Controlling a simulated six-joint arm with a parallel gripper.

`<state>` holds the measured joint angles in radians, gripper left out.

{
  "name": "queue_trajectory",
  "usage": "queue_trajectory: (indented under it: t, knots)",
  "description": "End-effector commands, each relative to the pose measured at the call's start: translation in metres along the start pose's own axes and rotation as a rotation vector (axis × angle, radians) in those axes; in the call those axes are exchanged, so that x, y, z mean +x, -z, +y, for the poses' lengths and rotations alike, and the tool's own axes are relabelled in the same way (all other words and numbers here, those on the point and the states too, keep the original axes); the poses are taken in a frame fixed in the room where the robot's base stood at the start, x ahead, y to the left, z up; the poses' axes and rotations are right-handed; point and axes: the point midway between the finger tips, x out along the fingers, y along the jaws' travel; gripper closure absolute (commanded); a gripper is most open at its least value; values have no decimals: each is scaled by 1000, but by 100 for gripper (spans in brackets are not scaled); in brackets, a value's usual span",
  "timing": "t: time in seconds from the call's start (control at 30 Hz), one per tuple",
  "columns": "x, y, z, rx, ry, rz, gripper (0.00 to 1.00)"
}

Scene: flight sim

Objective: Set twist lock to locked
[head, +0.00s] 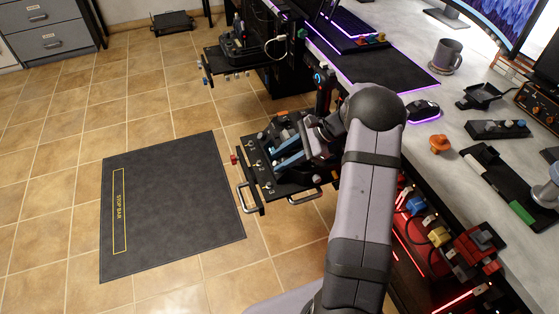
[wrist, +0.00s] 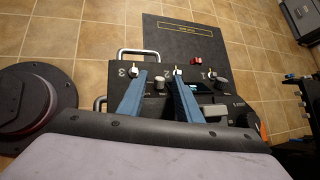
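A black control panel (head: 262,178) with silver handles sits at the desk's left side, below my arm. The wrist view shows the panel (wrist: 118,75) from above, with small toggles marked 3, 2 and 1 and several round knobs, including a grey knob (wrist: 219,82). A red control (wrist: 201,62) is at its far edge. I cannot tell which control is the twist lock or how it is set. My gripper (head: 279,142) is over the panel. In the wrist view its two blue fingers (wrist: 160,76) are apart with nothing between them; contact with the panel is unclear.
A dark floor mat (head: 165,205) lies left of the panel. Another black control unit (head: 238,50) is behind it. The desk at right holds a mug (head: 446,57), a mouse (head: 423,110) and an orange knob (head: 439,144). Coloured connectors (head: 440,237) are below the desk edge.

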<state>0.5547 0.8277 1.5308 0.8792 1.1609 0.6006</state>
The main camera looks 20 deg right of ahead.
Motion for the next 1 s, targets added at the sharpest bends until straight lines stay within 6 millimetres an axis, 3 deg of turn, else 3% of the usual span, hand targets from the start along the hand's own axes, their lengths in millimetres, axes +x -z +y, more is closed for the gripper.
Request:
queue_trajectory:
  t: [0.43, 0.57, 0.6, 0.8, 1.0]
  knots:
    - [11, 0, 0, 0, 1, 0, 68]
    - [10, 0, 0, 0, 0, 0, 97]
    - [10, 0, 0, 0, 0, 0, 100]
    - [9, -1, 2, 0, 0, 0, 100]
    - [3, -1, 21, 2, -1, 0, 100]
